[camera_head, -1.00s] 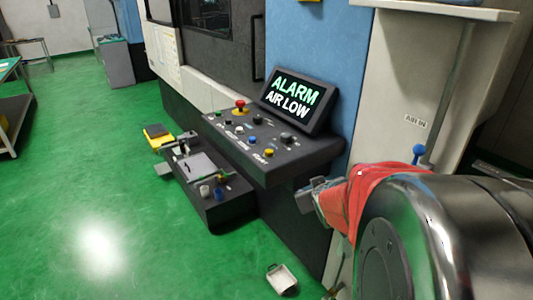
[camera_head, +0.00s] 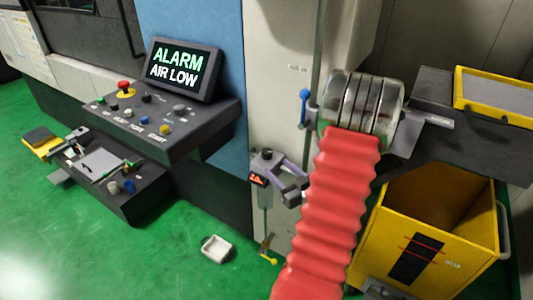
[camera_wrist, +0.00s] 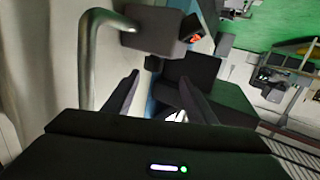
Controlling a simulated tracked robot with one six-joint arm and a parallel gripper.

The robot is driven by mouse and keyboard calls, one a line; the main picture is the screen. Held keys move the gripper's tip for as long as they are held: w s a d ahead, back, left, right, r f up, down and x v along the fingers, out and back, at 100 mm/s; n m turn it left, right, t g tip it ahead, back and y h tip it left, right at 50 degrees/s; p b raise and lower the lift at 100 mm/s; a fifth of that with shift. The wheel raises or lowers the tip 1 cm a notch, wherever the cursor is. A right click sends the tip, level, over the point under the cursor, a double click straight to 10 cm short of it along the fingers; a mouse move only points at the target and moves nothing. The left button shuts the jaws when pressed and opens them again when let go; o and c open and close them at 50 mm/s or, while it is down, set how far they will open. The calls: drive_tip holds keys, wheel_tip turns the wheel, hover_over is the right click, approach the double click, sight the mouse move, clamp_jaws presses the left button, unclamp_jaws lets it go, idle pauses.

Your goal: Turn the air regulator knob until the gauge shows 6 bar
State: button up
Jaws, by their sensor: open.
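The air regulator (camera_head: 263,168) is a small grey unit on the cream wall panel, with a dark round knob (camera_head: 266,154) on top. Its gauge (camera_head: 258,180) is a small display with red digits, too small to read surely. My gripper (camera_head: 279,175) is open and empty just right of the regulator, close to it; contact cannot be told. In the wrist view, both dark fingers of my gripper (camera_wrist: 160,79) stand apart. A grey block (camera_wrist: 153,31) on a bent pipe lies beyond them, with a red-lit display (camera_wrist: 195,39) to its right. The knob is not clear there.
A control panel (camera_head: 150,125) stands left; its screen (camera_head: 180,68) reads "ALARM AIR LOW". A blue valve handle (camera_head: 304,95) is above the regulator, a yellow lever (camera_head: 268,251) below. A yellow bin (camera_head: 430,225) stands right.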

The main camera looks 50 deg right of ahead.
sight(270, 156)
drive_tip(key=s, duration=0.2)
drive_tip(key=s+t, duration=0.1)
drive_tip(key=shift+d+f+m+h, duration=0.15)
drive_tip(key=shift+f+m+h, duration=0.15)
drive_tip(key=shift+m, duration=0.1)
drive_tip(key=x, duration=1.3)
drive_tip(key=shift+w+d, duration=0.1)
drive_tip(key=shift+w, duration=0.3)
drive_tip(key=shift+c, duration=0.5)
drive_tip(key=c, duration=0.9)
